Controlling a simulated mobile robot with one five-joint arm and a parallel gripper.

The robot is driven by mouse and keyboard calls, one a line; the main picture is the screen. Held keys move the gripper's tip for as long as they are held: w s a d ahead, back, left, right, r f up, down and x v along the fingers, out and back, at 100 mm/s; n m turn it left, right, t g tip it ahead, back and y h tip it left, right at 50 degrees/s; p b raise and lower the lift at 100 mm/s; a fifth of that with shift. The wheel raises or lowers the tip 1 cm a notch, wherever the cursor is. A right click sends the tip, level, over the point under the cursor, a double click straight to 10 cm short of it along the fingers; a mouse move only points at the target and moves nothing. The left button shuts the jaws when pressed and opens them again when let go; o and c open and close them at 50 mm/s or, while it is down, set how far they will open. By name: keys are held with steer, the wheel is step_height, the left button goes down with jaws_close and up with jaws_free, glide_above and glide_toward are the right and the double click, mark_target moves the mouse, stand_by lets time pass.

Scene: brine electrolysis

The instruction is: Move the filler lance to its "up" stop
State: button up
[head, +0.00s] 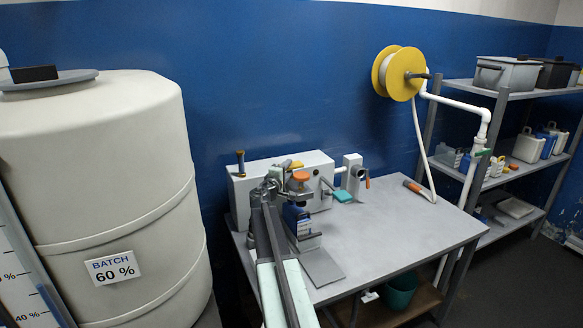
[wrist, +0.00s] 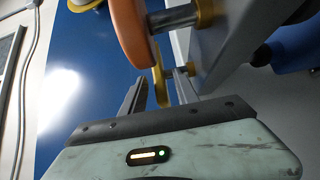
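On the table stands a white machine box (head: 315,165) with an orange round knob (head: 299,177) above a blue-labelled container (head: 297,220). A yellow piece (head: 294,164) is behind the knob. I cannot tell for sure which part is the filler lance. My gripper (head: 274,180) is at the left of the knob, in front of the box. In the wrist view my gripper (wrist: 160,75) has its two fingers apart, with a thin yellow part (wrist: 160,76) showing between the tips. I cannot tell if they touch it. A large orange disc (wrist: 130,30) is close above the fingers, on a metal shaft.
A dark post with a yellow cap (head: 240,162) stands at the box's left end. A white block with a tube (head: 352,174) and teal-ended lever (head: 341,196) are at its right. A big tank (head: 100,190) stands at left.

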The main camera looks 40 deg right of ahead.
steer(key=x, duration=0.3)
steer(key=shift+d, duration=0.15)
jaws_close()
stand_by(1.2)
